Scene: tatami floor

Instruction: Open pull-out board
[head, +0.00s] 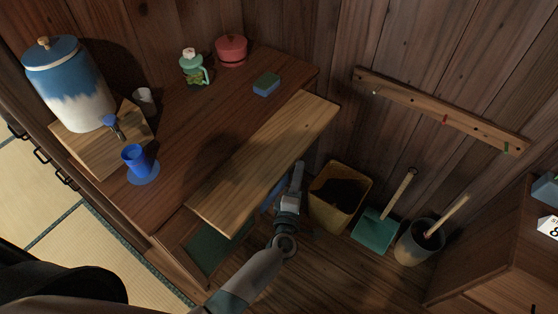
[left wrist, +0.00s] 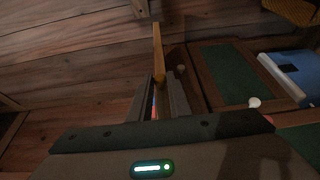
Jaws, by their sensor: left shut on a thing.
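The pull-out board (head: 265,160) is a long pale wooden plank along the right side of the dark wooden counter (head: 195,165). It stands out past the counter's edge, over the floor side. My left gripper (head: 298,170) is at the board's outer long edge, coming from below right. In the left wrist view the board (left wrist: 158,48) shows edge-on as a thin yellow-brown strip running between the fingers of the left gripper (left wrist: 157,92), which are shut on it. The fingertips are partly hidden in the head view. My right gripper is in neither view.
A yellow bin (head: 339,196), a teal dustpan (head: 376,231) and a grey bucket (head: 418,243) stand right of my left arm. A blue cup (head: 137,160), a dispenser (head: 70,85), a sponge (head: 266,84) and a red pot (head: 231,50) are on the counter.

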